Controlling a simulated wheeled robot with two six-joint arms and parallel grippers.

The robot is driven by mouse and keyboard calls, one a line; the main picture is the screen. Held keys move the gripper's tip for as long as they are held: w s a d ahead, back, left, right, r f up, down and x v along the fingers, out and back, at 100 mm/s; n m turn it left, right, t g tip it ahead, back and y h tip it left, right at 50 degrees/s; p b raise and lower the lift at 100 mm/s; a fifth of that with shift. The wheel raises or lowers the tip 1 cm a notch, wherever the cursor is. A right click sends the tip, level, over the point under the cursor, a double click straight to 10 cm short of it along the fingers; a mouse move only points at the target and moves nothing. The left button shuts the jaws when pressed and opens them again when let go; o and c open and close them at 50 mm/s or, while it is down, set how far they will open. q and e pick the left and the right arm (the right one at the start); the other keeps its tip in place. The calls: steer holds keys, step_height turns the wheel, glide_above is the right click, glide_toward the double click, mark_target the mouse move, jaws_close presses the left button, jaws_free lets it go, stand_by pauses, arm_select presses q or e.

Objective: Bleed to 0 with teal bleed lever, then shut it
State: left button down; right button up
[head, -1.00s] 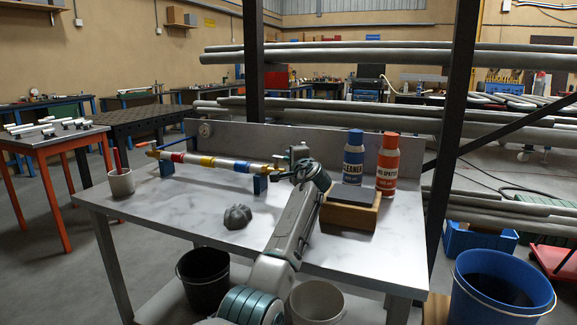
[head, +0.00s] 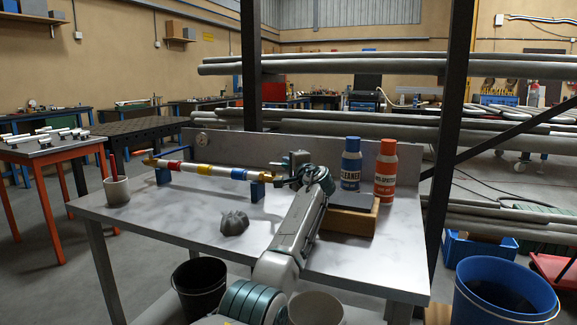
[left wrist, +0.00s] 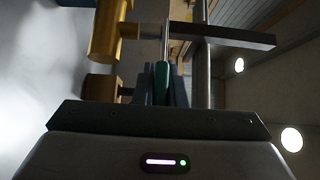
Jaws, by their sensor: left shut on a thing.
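My left gripper (head: 285,180) is at the pipe's right end and hides most of the fitting there. In the left wrist view, a teal-green lever handle (left wrist: 161,80) stands between the fingers of the left gripper (left wrist: 164,90), which is shut on it. Brass fittings (left wrist: 105,35) show beside it. A small round dial (head: 202,139) is on the bench's back panel; its reading is too small to tell. My right gripper is not in view.
A blue-capped bottle (head: 351,165) and an orange bottle (head: 385,172) stand behind a wooden box (head: 350,216), right of my left arm. A dark grey lump (head: 234,222) lies left of the arm. A cup (head: 117,190) stands at the bench's left end.

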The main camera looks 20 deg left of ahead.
arm_select(q)
steer(key=c, duration=1.5)
jaws_free()
steer(key=shift+a, duration=0.15)
steer(key=shift+v, duration=3.8)
